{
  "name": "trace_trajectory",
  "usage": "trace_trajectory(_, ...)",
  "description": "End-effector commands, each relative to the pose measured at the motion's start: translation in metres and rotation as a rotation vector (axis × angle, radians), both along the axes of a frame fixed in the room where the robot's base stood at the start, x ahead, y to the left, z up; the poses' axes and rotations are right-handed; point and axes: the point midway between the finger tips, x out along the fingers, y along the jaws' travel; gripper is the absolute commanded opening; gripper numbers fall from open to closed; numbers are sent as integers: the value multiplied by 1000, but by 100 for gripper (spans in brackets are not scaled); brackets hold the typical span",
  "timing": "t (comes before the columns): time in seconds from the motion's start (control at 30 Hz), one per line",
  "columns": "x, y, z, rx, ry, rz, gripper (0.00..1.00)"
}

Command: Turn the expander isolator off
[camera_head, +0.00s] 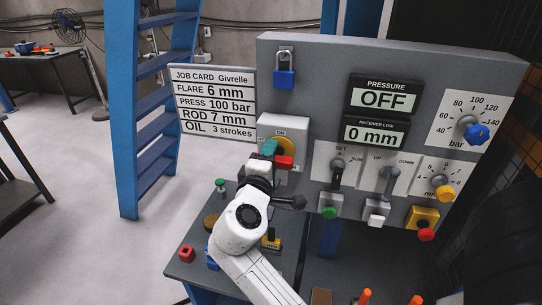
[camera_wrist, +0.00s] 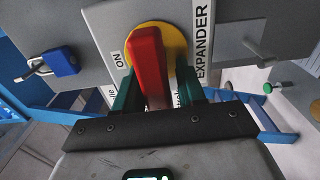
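The isolator is a red handle (camera_wrist: 150,65) on a yellow disc (camera_wrist: 180,38), on a light box (camera_head: 268,128) on the panel. In the wrist view the handle runs upright in the picture, with the word ON to its left and the EXPANDER label (camera_wrist: 203,45) to its right. My gripper (camera_wrist: 160,92) is at the handle, its green fingers on either side of it. A small gap shows on the right side, so the fingers look open around the handle; contact on the left is unclear. In the head view the red handle (camera_head: 284,162) shows beside a green finger.
A blue padlock (camera_head: 284,78) hangs above the isolator. The pressure display (camera_head: 384,97) reads OFF and the receiver display (camera_head: 376,132) reads 0 mm. Levers and knobs stand right of the isolator. A low bench (camera_head: 184,268) with small parts is below. A blue ladder (camera_head: 126,100) stands left.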

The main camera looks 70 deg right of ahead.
Motion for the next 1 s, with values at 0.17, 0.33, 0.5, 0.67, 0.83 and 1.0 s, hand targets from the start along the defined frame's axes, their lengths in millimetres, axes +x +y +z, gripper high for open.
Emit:
trace_trajectory(0.17,-1,0,1,0,-2,-2,49)
trace_trajectory(0.33,-1,0,1,-1,-3,-2,49)
trace_trajectory(0.5,-2,16,-1,-1,-3,1,49)
trace_trajectory(0.67,-6,46,-3,-1,-3,3,49)
trace_trajectory(0.83,-11,77,-2,-1,-3,2,49)
trace_trajectory(1.0,-14,99,-1,-1,-2,1,49)
